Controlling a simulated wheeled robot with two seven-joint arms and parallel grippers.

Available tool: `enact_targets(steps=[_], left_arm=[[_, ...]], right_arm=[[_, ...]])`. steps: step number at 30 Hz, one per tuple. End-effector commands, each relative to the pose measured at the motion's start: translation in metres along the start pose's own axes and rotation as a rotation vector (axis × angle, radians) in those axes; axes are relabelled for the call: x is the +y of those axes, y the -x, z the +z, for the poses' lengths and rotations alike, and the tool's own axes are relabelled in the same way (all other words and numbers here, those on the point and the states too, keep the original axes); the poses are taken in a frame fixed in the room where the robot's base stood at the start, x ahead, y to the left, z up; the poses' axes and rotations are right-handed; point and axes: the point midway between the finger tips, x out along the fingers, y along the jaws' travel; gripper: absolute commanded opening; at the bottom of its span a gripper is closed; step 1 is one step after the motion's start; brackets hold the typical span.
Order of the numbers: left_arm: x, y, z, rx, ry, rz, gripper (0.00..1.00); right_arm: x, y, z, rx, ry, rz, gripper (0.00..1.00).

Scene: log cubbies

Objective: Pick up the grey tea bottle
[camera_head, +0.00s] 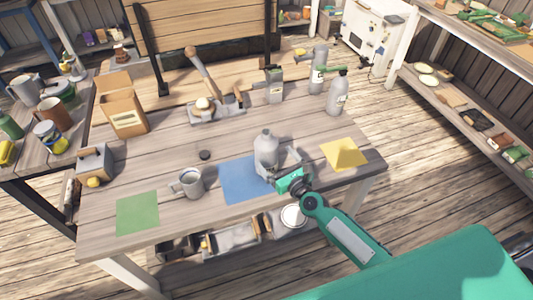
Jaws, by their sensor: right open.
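A grey bottle (266,146) with a narrow neck stands upright on the blue mat (238,184), near the table's front edge. My right gripper (277,164) is open at the bottle's lower right side, its fingers pointing toward the bottle. The fingers overlap the bottle's lower part in the picture; I cannot tell whether they touch it. Another grey bottle (337,94) with a label stands at the back right of the table. No readable lettering shows on either bottle. My left gripper is out of view.
A grey mug (190,184) stands left of the blue mat. A cardboard box (124,106), a wooden-handled tool (203,70) and a canister (275,86) stand toward the back.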

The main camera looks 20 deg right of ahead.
Motion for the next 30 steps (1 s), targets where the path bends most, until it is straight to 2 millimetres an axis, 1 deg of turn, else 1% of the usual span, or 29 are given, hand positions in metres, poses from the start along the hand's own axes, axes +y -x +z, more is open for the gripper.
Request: enact_targets(steps=[1, 8, 14, 19, 23, 29, 30], left_arm=[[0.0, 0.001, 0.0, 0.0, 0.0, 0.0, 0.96], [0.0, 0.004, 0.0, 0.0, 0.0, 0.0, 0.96], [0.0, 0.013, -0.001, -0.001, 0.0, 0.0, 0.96], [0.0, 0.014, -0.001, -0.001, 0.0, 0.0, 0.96], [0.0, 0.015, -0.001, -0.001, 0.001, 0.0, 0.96], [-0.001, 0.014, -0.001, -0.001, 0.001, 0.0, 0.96], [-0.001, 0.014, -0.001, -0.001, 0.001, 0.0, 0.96]], right_arm=[[0.0, -0.005, 0.001, -0.001, 0.001, 0.0, 0.96], [0.0, -0.015, 0.002, -0.001, 0.002, 0.001, 0.96], [-0.001, -0.039, 0.006, -0.001, 0.004, 0.001, 0.96], [0.0, -0.056, 0.004, -0.001, 0.002, 0.001, 0.96], [0.0, -0.061, 0.003, 0.0, 0.001, 0.001, 0.96], [0.0, -0.062, 0.003, 0.0, 0.001, 0.001, 0.96], [0.0, -0.062, 0.003, 0.0, 0.001, 0.001, 0.94]])
